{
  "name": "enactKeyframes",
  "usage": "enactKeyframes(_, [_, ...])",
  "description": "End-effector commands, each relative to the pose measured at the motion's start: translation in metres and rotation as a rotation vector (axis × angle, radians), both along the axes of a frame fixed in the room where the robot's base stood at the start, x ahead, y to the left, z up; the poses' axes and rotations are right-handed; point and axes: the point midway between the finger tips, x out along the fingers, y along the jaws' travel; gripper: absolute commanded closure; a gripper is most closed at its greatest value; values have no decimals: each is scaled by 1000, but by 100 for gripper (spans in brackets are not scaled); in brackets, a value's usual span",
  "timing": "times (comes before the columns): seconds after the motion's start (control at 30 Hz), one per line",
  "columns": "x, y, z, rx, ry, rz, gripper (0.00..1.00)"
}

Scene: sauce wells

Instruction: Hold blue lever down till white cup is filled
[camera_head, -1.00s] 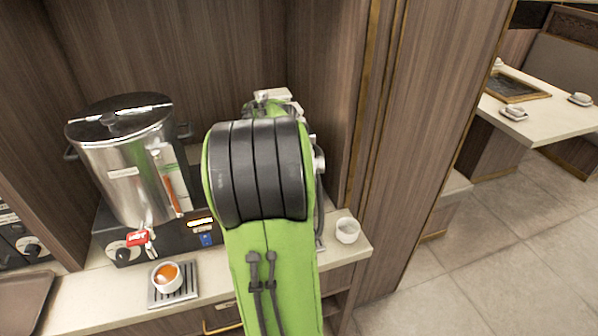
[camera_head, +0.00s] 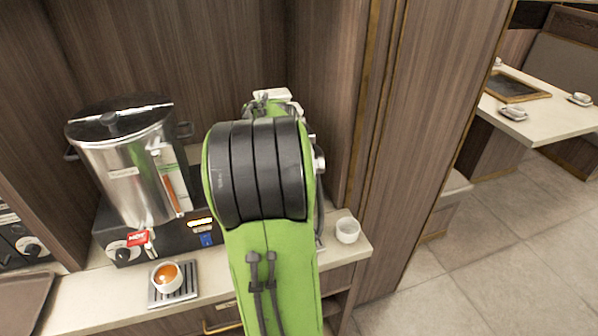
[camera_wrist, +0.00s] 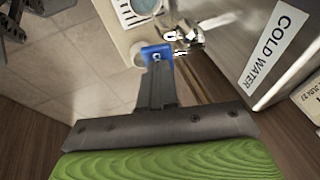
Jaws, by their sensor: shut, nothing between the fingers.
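The blue lever (camera_wrist: 157,54) shows in the wrist view at the tap (camera_wrist: 185,36) of a steel dispenser (camera_wrist: 268,35) labelled "COLD WATER". My gripper (camera_wrist: 157,77) is shut and empty, its fingertips right at the lever and overlapping it in the picture. I cannot tell how far the lever is pressed. A white cup (camera_wrist: 145,5) sits on a slotted drip tray (camera_wrist: 127,18) near the tap, cut off by the frame's top edge. Its fill is not clear. In the head view my arm hides the cold dispenser, the lever and this cup.
A hot dispenser (camera_head: 125,175) with a red tag stands left. A cup of orange-brown liquid (camera_head: 167,277) sits on its drip tray (camera_head: 188,283). Another white cup (camera_head: 347,230) stands at the counter's right end. A wooden wall panel (camera_head: 420,120) rises right of the arm.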

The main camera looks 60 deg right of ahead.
Motion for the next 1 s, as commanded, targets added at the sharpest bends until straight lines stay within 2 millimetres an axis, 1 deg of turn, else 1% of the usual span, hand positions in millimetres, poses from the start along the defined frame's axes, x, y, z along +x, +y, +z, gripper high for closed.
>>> enactKeyframes(0.33, [0,0,0,0,0,1,100])
enactKeyframes(0.67, [0,0,16,0,0,0,100])
enactKeyframes(1.0, [0,0,18,0,0,0,100])
